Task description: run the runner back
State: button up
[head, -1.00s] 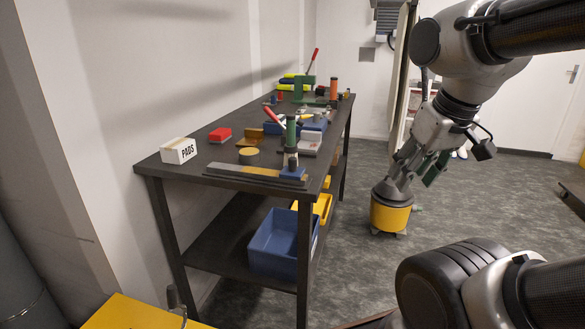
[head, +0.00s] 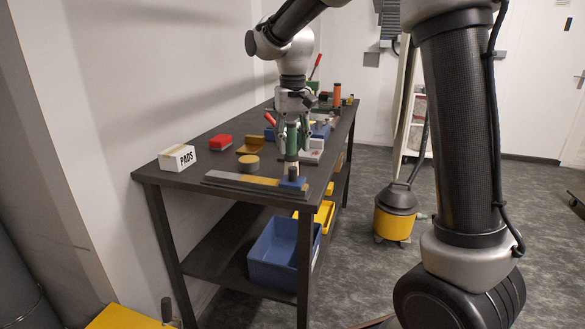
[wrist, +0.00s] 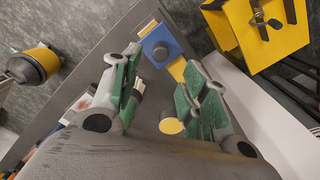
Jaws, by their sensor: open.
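The runner is a blue block with a dark knob on top (head: 291,182). It sits at the right end of a long grey rail (head: 225,180) with a yellow strip, along the bench's near edge. The runner also shows in the wrist view (wrist: 158,43), just beyond my fingertips. My gripper (head: 292,152) points down above the runner, its green-padded fingers apart. In the wrist view my gripper (wrist: 160,65) is open, with nothing held between its fingers. I cannot tell the exact gap between fingertips and knob.
A white PADS box (head: 177,158), a red block (head: 220,142) and a round yellowish tin (head: 249,164) stand on the bench left of my gripper. Several tools crowd the bench behind it. A blue bin (head: 275,252) sits below; a yellow vacuum (head: 393,222) stands on the floor.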

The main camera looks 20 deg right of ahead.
aim_at(293, 167)
notch_tip(293, 167, down, 8)
jog(key=shift+s+f, duration=0.1)
dwell(0.4)
grip_shut()
